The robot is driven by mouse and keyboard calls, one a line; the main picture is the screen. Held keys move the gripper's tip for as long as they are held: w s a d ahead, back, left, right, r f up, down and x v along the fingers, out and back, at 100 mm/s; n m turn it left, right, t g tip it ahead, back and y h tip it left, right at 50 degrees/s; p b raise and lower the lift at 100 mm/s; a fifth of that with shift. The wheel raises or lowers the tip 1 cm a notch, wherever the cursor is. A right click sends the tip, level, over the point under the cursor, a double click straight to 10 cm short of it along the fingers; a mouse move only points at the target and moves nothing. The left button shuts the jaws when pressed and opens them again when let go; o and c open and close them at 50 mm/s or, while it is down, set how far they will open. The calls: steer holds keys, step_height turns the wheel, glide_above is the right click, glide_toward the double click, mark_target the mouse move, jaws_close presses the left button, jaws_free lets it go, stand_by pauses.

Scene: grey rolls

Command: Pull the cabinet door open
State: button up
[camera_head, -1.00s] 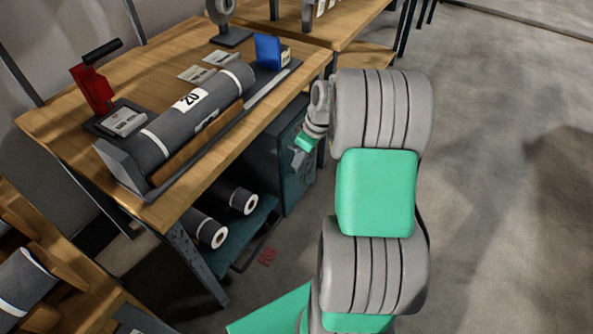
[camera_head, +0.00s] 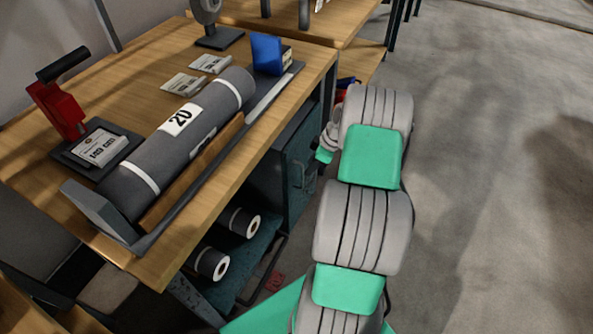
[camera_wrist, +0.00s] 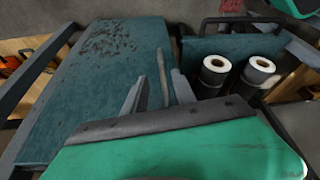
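My gripper (camera_wrist: 158,90) is open, with one finger on each side of the handle in the picture. I cannot tell whether either finger touches it. In the head view my fingers are too small to make out beyond the green wrist part.
The wooden workbench (camera_head: 240,150) above carries a large grey roll (camera_head: 172,140), a red tool (camera_head: 58,108) and a blue block (camera_head: 266,53). Open floor (camera_head: 490,190) lies to the right.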

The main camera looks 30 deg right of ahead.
steer(key=b, duration=0.1)
glide_above(302, 186)
steer(key=f, duration=0.6)
steer(key=shift+w+d+f, duration=0.1)
steer(key=shift+w+f, duration=0.25)
steer(key=shift+f, duration=0.05)
steer(key=shift+c, duration=0.5)
jaws_close()
